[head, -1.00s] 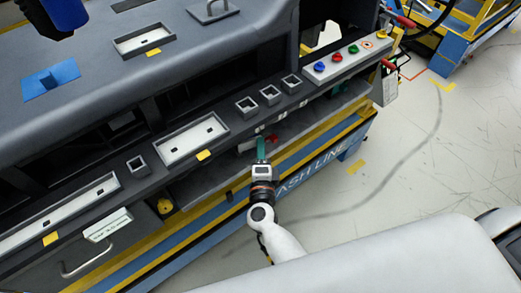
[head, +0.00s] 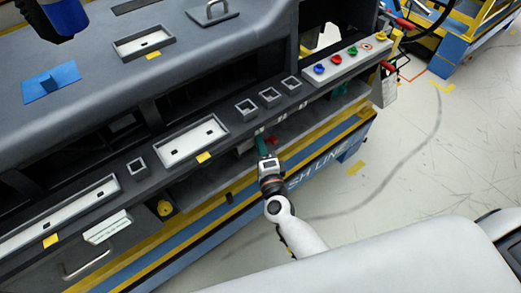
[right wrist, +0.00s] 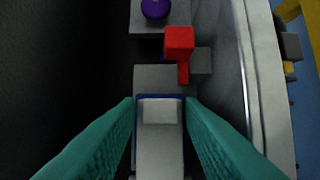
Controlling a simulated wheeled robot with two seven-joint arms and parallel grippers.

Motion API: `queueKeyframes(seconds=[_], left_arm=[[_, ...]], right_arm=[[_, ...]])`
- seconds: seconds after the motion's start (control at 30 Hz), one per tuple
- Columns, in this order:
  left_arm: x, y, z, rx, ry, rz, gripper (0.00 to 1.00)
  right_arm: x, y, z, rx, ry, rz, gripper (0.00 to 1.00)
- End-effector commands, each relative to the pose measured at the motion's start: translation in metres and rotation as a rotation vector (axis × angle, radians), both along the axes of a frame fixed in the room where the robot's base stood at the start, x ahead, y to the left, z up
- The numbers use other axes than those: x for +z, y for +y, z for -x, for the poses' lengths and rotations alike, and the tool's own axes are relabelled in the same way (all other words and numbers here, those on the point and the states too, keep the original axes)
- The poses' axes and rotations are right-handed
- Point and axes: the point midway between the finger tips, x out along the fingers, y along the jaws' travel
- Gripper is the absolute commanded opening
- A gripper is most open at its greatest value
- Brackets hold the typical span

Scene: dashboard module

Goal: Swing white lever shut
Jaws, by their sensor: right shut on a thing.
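The white lever (right wrist: 160,130) shows in the right wrist view as a pale bar with a blue-edged end, between my teal fingers. My right gripper (right wrist: 159,104) is shut on it. In the head view my right gripper (head: 263,145) reaches under the front edge of the dashboard module (head: 215,143). The lever is mostly hidden there by the fingers and the edge, so I cannot tell its exact angle. A red block-shaped part (right wrist: 180,45) stands just beyond the lever in the wrist view.
A purple knob (right wrist: 155,9) is beyond the red part. A pale curved wall (right wrist: 250,75) runs close on the right in the wrist view. A button panel (head: 345,62) is at the module's right end. Open floor (head: 450,150) lies to the right.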

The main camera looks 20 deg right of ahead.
Motion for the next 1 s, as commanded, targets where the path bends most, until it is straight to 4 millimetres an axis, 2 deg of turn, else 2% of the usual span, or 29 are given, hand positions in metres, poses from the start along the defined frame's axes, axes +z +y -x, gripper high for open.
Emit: queueKeyframes(seconds=[0.3, 0.33, 0.4, 0.77, 0.87, 1.0], left_arm=[[-0.001, 0.000, 0.000, -0.001, 0.001, 0.000, 0.00], [-0.001, 0.000, 0.000, -0.001, 0.001, 0.000, 0.00], [-0.001, 0.000, 0.000, -0.001, 0.001, 0.000, 0.00], [-0.002, 0.000, 0.000, 0.000, 0.000, 0.000, 0.00], [-0.004, 0.000, 0.000, 0.000, 0.000, 0.000, 0.00], [-0.008, 0.001, 0.000, 0.000, 0.000, -0.001, 0.00]], right_arm=[[0.000, -0.001, -0.001, 0.020, 0.002, 0.000, 0.12], [0.000, -0.001, -0.001, 0.020, 0.001, 0.000, 0.36], [0.000, -0.001, -0.001, 0.019, 0.001, 0.000, 0.45], [-0.001, 0.000, 0.005, 0.018, 0.002, -0.001, 0.45], [-0.003, 0.000, 0.019, 0.019, 0.004, -0.001, 0.45], [-0.004, 0.001, 0.049, 0.020, 0.006, -0.001, 0.45]])
